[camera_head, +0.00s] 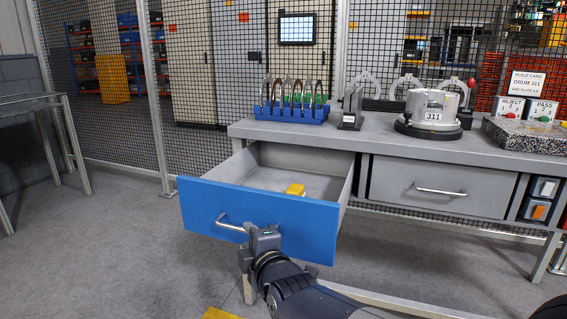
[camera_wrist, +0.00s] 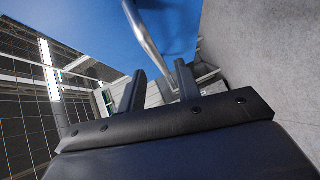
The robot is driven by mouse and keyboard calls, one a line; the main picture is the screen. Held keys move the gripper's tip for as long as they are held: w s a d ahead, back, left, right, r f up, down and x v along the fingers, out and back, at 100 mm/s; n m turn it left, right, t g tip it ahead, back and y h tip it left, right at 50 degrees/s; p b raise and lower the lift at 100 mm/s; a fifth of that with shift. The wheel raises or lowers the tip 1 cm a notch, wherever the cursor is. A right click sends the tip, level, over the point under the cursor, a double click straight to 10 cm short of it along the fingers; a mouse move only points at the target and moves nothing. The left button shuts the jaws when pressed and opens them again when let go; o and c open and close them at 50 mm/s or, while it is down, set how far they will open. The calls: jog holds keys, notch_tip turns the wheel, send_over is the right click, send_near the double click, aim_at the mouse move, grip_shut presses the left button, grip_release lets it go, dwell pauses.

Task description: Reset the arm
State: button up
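My gripper (camera_head: 262,238) is in front of the open blue-fronted drawer (camera_head: 290,225), at the right end of its metal handle (camera_head: 231,225). In the wrist view the two dark fingers (camera_wrist: 160,88) stand apart with nothing between them. The handle (camera_wrist: 142,32) shows there above the fingers, against the blue drawer front (camera_wrist: 100,30). I cannot tell whether the gripper touches the handle or the drawer front. The drawer is pulled out from the grey workbench (camera_head: 400,150). A yellow block (camera_head: 295,189) lies inside it.
On the bench stand a blue rack (camera_head: 290,115) of curved parts, a drum marked 311 (camera_head: 432,106) and a speckled plate (camera_head: 530,132). A second drawer (camera_head: 430,186) is shut. A grey side table (camera_head: 30,103) stands at the left. Open floor lies left of the drawer.

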aim_at(244, 231)
jog(key=b+x, duration=0.1)
jog(key=x, duration=0.4)
jog(key=shift+w, duration=0.15)
jog(key=shift+w+d, duration=0.15)
jog(key=shift+w, duration=0.15)
